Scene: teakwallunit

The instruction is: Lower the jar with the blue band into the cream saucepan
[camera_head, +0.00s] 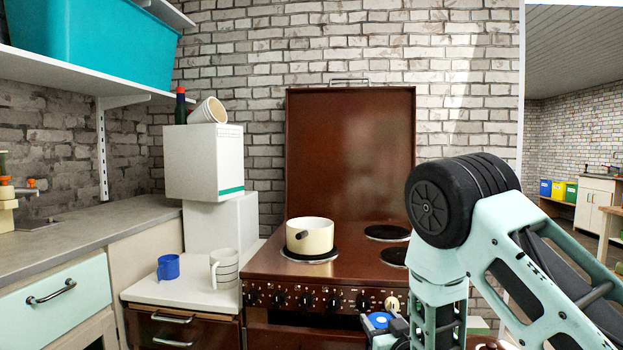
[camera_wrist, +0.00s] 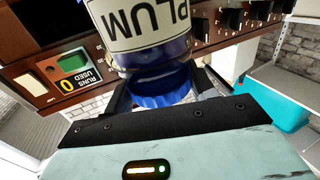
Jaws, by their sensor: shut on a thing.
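The cream saucepan (camera_head: 309,236) stands upright on the left front hotplate of the brown stove, its dark handle pointing to the front left. My gripper (camera_wrist: 160,94) is shut on a jar (camera_wrist: 142,22) with a white label reading PLUM. The jar's blue band (camera_wrist: 160,86) lies between the fingers. In the head view the jar's blue part (camera_head: 379,320) shows low in front of the stove, to the right of and below the saucepan. The jar is apart from the saucepan. My arm hides part of the stove's right side, and much of the jar is out of view.
The stove's raised brown lid (camera_head: 350,150) stands behind the saucepan. A blue mug (camera_head: 168,267) and a striped white mug (camera_head: 224,268) stand on the cabinet to the left, before stacked white boxes (camera_head: 204,162). Other hotplates (camera_head: 387,232) look empty.

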